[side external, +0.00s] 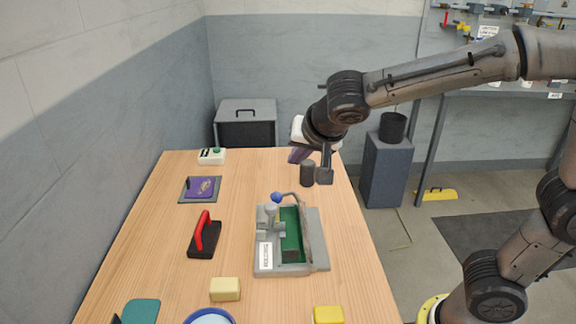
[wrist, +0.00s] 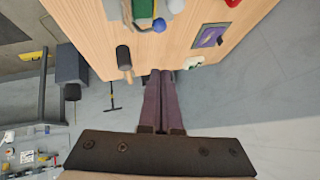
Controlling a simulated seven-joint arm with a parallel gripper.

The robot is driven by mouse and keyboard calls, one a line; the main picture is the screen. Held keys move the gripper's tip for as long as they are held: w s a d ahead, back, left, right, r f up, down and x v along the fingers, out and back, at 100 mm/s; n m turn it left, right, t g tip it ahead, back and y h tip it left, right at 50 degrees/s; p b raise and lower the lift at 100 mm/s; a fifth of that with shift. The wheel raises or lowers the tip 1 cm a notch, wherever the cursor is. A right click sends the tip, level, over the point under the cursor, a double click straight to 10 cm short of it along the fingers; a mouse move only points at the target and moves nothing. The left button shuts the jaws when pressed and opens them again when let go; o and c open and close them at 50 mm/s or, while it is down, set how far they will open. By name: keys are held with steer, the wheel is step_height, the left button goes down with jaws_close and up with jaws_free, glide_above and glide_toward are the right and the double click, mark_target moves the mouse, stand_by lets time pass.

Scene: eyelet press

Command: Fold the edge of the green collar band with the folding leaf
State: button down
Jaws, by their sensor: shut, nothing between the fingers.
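The grey folding fixture (side external: 319,256) stands on the table with a white label on its left front. The green collar band (side external: 292,222) lies in it, and part of it also shows at the top of the wrist view (wrist: 143,9). A thin upright plate along the band's right side looks like the folding leaf (side external: 308,235). A bent rod with a blue knob (side external: 277,197) rises at the back. My gripper (side external: 295,158) is shut and empty, beyond the fixture near the table's far edge. Its purple fingers lie together in the wrist view (wrist: 160,73).
A red-handled tool (side external: 205,236), purple pad (side external: 203,188), white box with green button (side external: 212,156) and yellow blocks (side external: 225,289) lie around.

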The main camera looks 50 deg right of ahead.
step_height(320, 180, up, 4)
steer(key=w+n+g+h, duration=0.1)
steer(key=n+g, duration=0.2)
steer(key=n, duration=0.5)
steer(key=n+g+y, duration=0.2)
steer(key=n+g, duration=0.4)
steer(key=n, duration=0.4)
glide_above(257, 211)
steer(key=w+a, duration=0.2)
steer(key=a, duration=0.1)
step_height(257, 211, down, 11)
steer(key=shift+m, duration=0.3)
steer(key=x, duration=1)
steer(key=shift+f, duration=0.25)
steer(key=shift+s+d+r, duration=0.65)
steer(key=shift+s+r, duration=0.15)
steer(key=shift+r, duration=0.05)
steer(key=shift+s+d+r, duration=0.35)
steer(key=shift+s+r, duration=0.05)
steer(key=shift+s, duration=0.1)
